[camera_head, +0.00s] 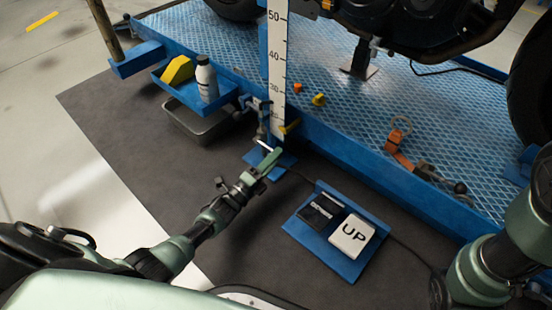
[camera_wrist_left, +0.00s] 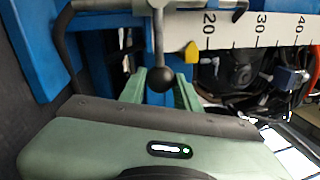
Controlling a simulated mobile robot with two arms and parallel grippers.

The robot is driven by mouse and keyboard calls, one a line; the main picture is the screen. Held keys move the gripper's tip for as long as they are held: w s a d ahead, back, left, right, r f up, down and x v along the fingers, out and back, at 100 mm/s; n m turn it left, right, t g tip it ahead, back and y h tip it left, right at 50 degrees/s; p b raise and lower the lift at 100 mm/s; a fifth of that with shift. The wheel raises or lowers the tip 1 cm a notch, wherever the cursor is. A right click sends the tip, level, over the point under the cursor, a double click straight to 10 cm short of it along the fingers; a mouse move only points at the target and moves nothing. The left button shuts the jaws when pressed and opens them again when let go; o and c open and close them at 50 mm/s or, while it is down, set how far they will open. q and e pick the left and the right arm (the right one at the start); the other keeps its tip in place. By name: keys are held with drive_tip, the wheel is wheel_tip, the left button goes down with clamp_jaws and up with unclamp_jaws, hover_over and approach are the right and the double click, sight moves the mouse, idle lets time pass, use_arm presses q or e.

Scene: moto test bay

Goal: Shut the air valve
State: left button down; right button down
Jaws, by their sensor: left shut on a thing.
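The air valve looks to be the small fitting at the front edge of the blue lift, beside the height scale; its lever shows in the left wrist view as a metal rod (camera_wrist_left: 158,45) ending in a black ball knob (camera_wrist_left: 160,79). My left gripper (camera_head: 268,159) is at this lever, with its green fingers (camera_wrist_left: 160,88) on either side of the knob, shut on it. The fingers partly hide the lever in the head view. My right arm (camera_head: 490,262) enters at the lower right; its gripper is out of view.
A blue tray (camera_head: 184,93) holds a white bottle (camera_head: 207,80). A pedal box (camera_head: 352,268) with an UP pedal lies on the dark mat. Orange straps (camera_head: 397,150) lie on the lift.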

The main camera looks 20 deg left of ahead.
use_arm(q)
drive_tip(key=shift+f, duration=0.1)
drive_tip(key=c, duration=1)
unclamp_jaws()
drive_tip(key=shift+c, duration=0.2)
drive_tip(key=p+v, duration=0.3)
drive_tip(key=v, duration=0.4)
drive_tip(key=shift+s+a, duration=0.15)
drive_tip(key=shift+s, duration=0.25)
